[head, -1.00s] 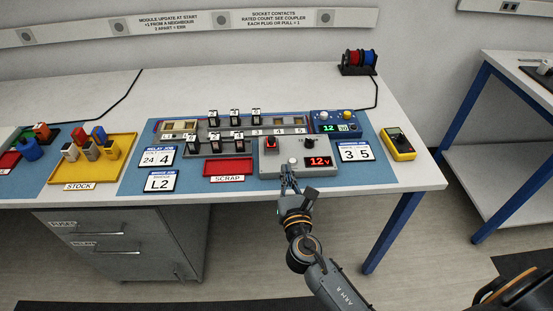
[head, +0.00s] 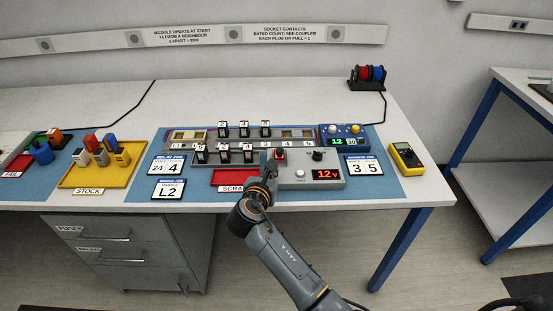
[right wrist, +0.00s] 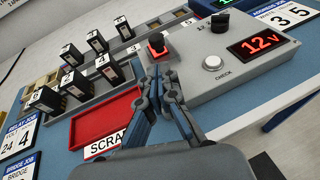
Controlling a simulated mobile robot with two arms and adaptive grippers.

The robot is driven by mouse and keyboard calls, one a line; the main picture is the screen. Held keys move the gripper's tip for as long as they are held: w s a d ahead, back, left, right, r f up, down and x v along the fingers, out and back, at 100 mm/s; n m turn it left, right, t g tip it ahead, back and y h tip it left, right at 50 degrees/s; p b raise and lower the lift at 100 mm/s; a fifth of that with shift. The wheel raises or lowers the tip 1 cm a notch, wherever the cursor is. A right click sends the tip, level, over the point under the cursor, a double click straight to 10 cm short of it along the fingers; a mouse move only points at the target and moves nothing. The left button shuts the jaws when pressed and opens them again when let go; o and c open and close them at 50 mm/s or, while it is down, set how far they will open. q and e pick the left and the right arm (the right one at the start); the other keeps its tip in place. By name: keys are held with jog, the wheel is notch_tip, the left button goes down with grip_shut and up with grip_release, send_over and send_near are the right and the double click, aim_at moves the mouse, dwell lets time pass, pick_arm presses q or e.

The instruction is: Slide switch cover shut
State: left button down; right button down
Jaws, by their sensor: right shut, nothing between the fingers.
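The red switch (head: 281,154) sits at the upper left of the grey control panel (head: 318,183). In the right wrist view the red switch (right wrist: 158,47) has a dark frame around it; I cannot tell clearly how its cover stands. My right gripper (head: 271,168) is shut and empty, at the panel's left edge just in front of the switch. In the right wrist view its fingertips (right wrist: 158,70) lie just below the switch, and I cannot tell whether they touch it. My left gripper is not in view.
The panel also has a white check button (right wrist: 212,62), a black knob (right wrist: 220,20) and a red 12 V display (right wrist: 262,42). A red scrap tray (right wrist: 105,122) lies left of the gripper. Several relay modules (right wrist: 78,82) stand in racks behind it.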

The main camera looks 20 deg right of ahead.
aim_at(277, 149)
jog(key=x, duration=0.2)
jog(key=r+x, duration=0.1)
jog(key=x, duration=0.2)
jog(key=shift+w+d, duration=0.3)
jog(key=shift+w, duration=0.05)
jog(key=shift+w+d+r, duration=0.1)
jog(key=shift+w+d, duration=0.1)
jog(key=shift+w, duration=0.6)
jog(key=shift+w+d, duration=0.25)
jog(key=shift+w, duration=0.55)
jog(key=shift+r, duration=0.1)
